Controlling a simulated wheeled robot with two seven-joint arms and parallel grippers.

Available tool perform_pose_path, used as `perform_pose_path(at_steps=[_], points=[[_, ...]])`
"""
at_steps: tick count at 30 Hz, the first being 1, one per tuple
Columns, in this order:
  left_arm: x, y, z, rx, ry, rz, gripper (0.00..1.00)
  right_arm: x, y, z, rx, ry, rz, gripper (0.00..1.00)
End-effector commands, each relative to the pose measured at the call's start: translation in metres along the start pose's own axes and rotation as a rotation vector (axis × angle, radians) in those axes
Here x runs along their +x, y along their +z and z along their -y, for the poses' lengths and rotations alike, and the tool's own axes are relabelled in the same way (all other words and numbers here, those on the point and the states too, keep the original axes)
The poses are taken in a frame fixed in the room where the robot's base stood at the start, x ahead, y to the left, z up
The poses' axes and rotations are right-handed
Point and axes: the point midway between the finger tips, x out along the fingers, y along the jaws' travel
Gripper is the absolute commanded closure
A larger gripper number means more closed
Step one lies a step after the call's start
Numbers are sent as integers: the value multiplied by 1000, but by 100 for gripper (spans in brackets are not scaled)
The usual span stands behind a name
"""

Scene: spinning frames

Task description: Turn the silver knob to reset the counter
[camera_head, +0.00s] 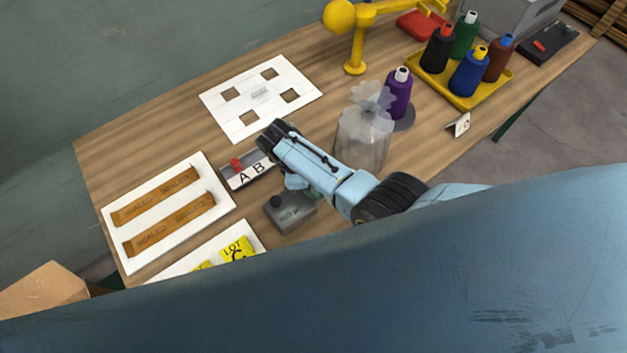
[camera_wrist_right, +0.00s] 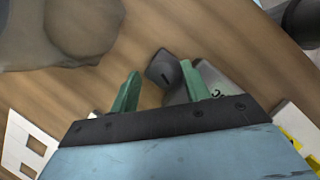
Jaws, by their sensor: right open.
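The counter is a small grey box (camera_head: 292,212) on the wooden table, with lettering or digits on its top too small to read. A dark grey knob (camera_head: 276,201) sits at its left end. In the right wrist view the knob (camera_wrist_right: 160,68) has a dark slot mark and the grey counter body (camera_wrist_right: 222,82) lies beside it. My right gripper (camera_head: 296,184) is just above the counter, partly hidden by its own arm. In the wrist view its two green fingers (camera_wrist_right: 159,76) are apart, and the knob appears between and beyond their tips. Contact is not visible. My left gripper is not in view.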

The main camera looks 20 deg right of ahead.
Motion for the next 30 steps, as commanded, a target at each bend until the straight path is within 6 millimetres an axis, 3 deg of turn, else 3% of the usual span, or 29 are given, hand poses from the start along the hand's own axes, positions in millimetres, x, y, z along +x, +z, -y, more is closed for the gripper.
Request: perform_pose_path(at_steps=[8,21,30], points=[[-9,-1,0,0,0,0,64,-8,0,4,-1,-9,-2,50],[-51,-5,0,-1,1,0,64,-54,10,4,15,-10,-1,50],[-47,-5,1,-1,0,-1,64,-81,-2,8,-12,4,-1,50]])
